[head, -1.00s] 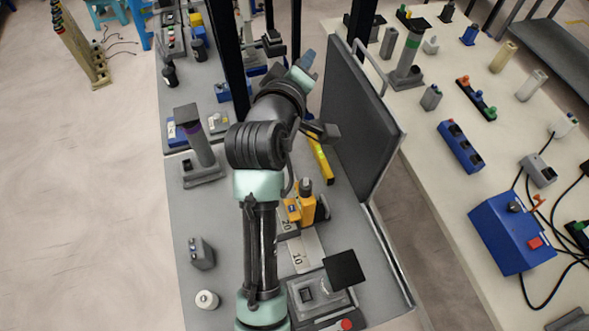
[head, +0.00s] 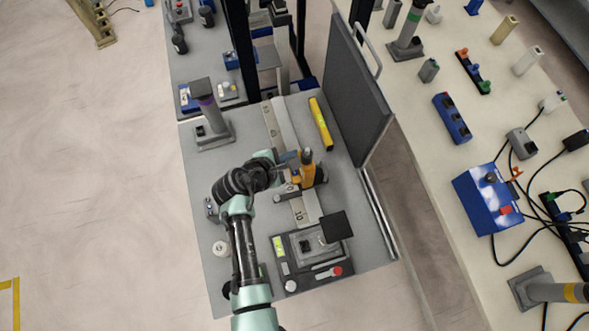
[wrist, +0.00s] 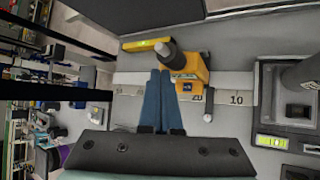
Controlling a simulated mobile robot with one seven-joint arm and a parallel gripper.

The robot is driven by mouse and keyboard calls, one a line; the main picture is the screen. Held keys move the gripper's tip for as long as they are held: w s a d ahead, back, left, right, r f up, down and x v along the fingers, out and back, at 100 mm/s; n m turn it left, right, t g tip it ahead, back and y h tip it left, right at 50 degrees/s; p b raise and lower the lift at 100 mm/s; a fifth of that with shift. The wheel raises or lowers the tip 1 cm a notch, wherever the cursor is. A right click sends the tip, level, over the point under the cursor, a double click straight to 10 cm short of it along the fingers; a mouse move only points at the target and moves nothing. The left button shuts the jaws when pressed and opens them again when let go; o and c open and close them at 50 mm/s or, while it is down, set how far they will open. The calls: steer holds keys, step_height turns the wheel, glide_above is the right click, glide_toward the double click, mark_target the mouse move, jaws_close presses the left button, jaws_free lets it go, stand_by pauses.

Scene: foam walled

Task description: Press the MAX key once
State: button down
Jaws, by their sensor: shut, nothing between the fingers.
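A yellow device (head: 307,170) with a dark upright knob stands on a numbered scale (head: 306,208). In the wrist view the yellow device (wrist: 192,66) shows a small blue patch (wrist: 186,88) and a short rod with a pale ball. My gripper (head: 288,158) is beside the device on its left. In the wrist view my gripper's blue fingers (wrist: 160,72) are together and empty, close to the device; contact cannot be told. No lettering that reads MAX is legible, so I cannot tell which part is the MAX key.
A grey station (head: 283,282) with a green display and a dark square-topped post (head: 334,227) stands at the near end. A yellow level (head: 321,123) lies beyond the device. A dark upright panel (head: 357,85) borders the right. Another post (head: 206,110) stands at the left.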

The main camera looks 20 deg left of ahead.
steer(key=shift+f+b, duration=4.05)
steer(key=shift+f, duration=0.35)
steer(key=shift+f, duration=0.4)
steer(key=shift+f+b, duration=0.4)
steer(key=shift+b, duration=0.1)
steer(key=shift+r, duration=0.1)
steer(key=shift+r+p, duration=0.75)
steer(key=shift+p, duration=0.15)
step_height(320, 180, up, 5)
steer(key=p, duration=0.5)
